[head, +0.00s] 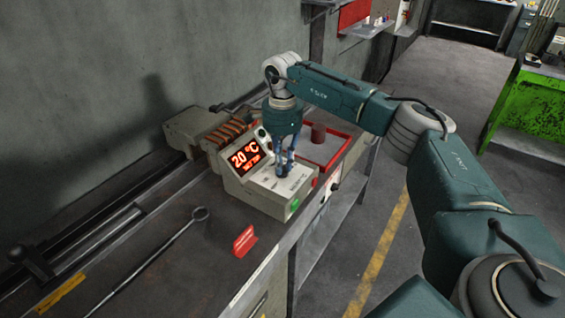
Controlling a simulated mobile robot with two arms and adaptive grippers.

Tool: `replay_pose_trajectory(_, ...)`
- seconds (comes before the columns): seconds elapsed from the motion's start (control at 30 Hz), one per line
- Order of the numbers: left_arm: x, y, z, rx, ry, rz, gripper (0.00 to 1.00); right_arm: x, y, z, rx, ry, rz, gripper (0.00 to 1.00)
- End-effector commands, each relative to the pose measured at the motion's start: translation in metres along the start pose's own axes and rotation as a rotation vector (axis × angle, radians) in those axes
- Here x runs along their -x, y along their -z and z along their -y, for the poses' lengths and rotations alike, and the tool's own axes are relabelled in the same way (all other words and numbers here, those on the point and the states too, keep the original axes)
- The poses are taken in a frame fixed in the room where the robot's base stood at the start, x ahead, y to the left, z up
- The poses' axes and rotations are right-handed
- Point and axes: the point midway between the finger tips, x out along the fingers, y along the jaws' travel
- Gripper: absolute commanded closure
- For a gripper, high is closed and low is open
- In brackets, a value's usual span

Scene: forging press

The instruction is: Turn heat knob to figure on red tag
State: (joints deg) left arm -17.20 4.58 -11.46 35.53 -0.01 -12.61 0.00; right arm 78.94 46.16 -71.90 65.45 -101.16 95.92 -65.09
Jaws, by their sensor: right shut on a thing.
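A beige heater control box (263,196) stands on the bench. Its display (245,157) glows orange and reads 20 °C, with a smaller line of text below. My right gripper (286,168) points down onto the top of the box with its fingers close together, shut on the heat knob, which the fingers hide. My left gripper is not in view.
A coil unit (228,132) sits behind the box. A red-rimmed tray (342,149) with a dark red cylinder (319,133) lies to the right. A long ringed rod (165,246) lies on the bench at left. A green cabinet (530,108) stands across the floor.

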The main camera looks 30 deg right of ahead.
Motion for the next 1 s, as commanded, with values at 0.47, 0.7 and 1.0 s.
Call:
replay_pose_trajectory(0.47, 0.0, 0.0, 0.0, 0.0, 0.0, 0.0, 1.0, 0.002, 0.0, 0.001, -0.003, 0.005, 0.001, 0.66)
replay_pose_trajectory(0.7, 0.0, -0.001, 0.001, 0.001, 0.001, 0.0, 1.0, 0.005, 0.0, 0.001, -0.002, 0.004, 0.001, 0.66)
replay_pose_trajectory(1.0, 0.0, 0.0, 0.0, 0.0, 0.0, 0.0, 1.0, 0.06, 0.0, 0.002, -0.002, 0.007, 0.002, 0.66)
